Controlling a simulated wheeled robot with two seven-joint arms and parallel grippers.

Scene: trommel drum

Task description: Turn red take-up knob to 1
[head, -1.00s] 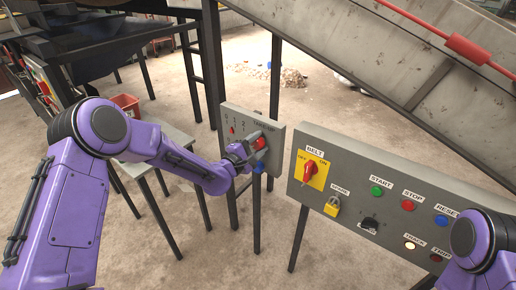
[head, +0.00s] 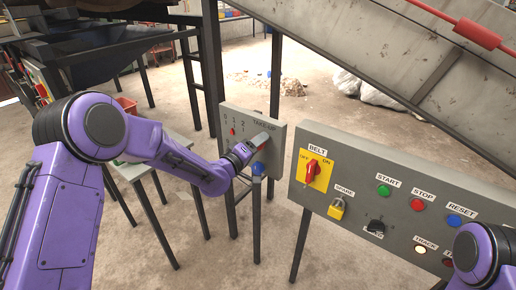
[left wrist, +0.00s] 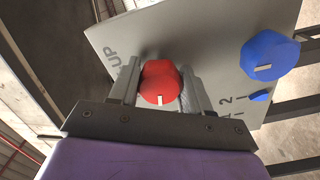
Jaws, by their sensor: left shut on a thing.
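The red take-up knob (left wrist: 160,82) is on the grey take-up panel (head: 273,118), between the two fingers of my left gripper (left wrist: 161,93). Its white pointer mark faces the bottom of the left wrist view. My left gripper (head: 257,143) is shut on the knob and hides most of it in the head view. A blue knob (left wrist: 269,54) is beside it, and also shows just below the gripper in the head view (head: 258,169). A small red indicator (head: 233,131) is near the panel's 0, 1, 2 scale. The right gripper is out of view.
A larger control panel (head: 400,185) stands close on the right, with a red belt switch (head: 312,171), buttons and a padlock (head: 337,208). A grey table (head: 150,165) with a red bin (head: 127,105) is behind my left arm. A sloping conveyor frame (head: 360,60) rises behind.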

